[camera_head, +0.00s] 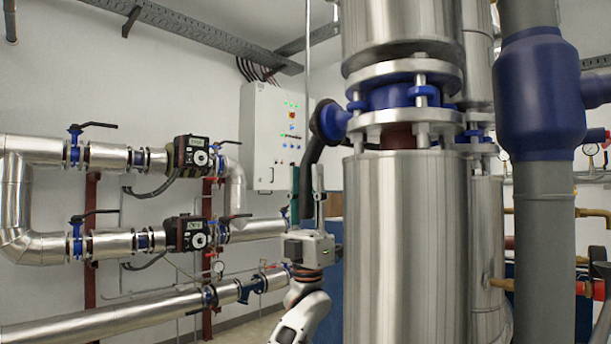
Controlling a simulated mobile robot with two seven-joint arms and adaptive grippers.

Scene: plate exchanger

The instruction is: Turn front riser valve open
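The front riser valve (390,97) is blue and sits between two steel flanges on the big silver riser. Its round blue hub (328,121) sticks out to the left. A dark lever (308,160) hangs from the hub, pointing down and slightly left. My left gripper (307,172) points up from below, with one finger on each side of the lever's lower part. Its fingers are apart, and a gap shows between the lever and the right finger. The lever's lower end is partly hidden by the gripper. My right gripper is not in view.
A grey control cabinet (272,138) hangs on the wall behind. Silver pipes with pumps (192,156) and small blue valves (75,150) run along the left. A grey pipe with a blue fitting (540,95) stands close on the right.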

